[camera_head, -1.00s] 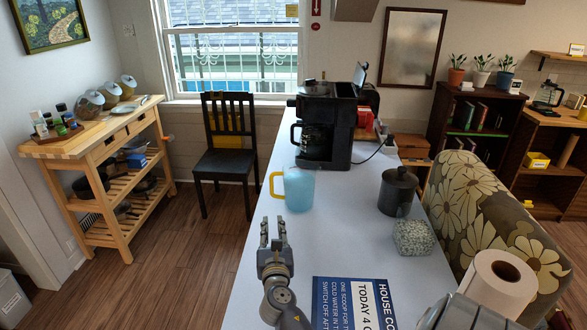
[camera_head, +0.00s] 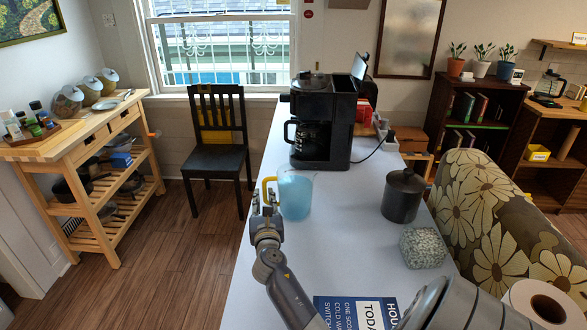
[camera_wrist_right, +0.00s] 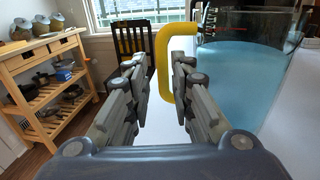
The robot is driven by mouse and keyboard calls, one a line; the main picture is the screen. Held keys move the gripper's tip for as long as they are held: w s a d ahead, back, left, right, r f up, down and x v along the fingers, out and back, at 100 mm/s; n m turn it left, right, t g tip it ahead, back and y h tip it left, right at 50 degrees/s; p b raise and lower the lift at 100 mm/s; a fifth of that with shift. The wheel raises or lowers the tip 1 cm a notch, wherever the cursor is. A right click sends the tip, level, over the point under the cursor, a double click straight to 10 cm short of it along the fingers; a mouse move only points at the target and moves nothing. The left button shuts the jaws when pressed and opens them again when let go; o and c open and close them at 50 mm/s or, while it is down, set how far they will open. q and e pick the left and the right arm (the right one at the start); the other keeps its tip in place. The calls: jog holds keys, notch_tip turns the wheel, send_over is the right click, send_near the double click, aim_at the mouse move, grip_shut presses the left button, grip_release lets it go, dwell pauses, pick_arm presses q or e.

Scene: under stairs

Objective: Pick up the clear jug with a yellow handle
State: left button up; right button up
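The clear jug (camera_head: 297,195) stands upright on the white counter and looks light blue. Its yellow handle (camera_head: 266,187) is on its left side. My right gripper (camera_head: 265,201) is open at the handle. In the right wrist view, the jug (camera_wrist_right: 238,85) fills the upper right, partly cut off by the frame edge. The yellow handle (camera_wrist_right: 163,72) appears between the two open fingers (camera_wrist_right: 162,75), near their tips. I cannot tell whether a finger touches it. My left gripper is not in view.
A black coffee maker (camera_head: 322,130) stands behind the jug. A dark canister (camera_head: 403,195) and a speckled box (camera_head: 423,248) are to the right. A blue sign (camera_head: 358,312) lies at the front. A black chair (camera_head: 216,150) stands beyond the counter's left edge.

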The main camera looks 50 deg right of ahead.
aim_at(265, 192)
jog(key=x, duration=0.1)
jog(key=b+x, duration=0.1)
jog(key=x, duration=0.2)
jog(key=shift+s+d+f+b, duration=0.1)
jog(key=shift+s+f+b, duration=0.05)
jog(key=shift+f+b, duration=0.15)
jog(key=shift+w+d, duration=0.3)
jog(key=shift+w, duration=0.1)
jog(key=shift+s+r, duration=0.1)
grip_shut()
jog(key=shift+r, duration=0.15)
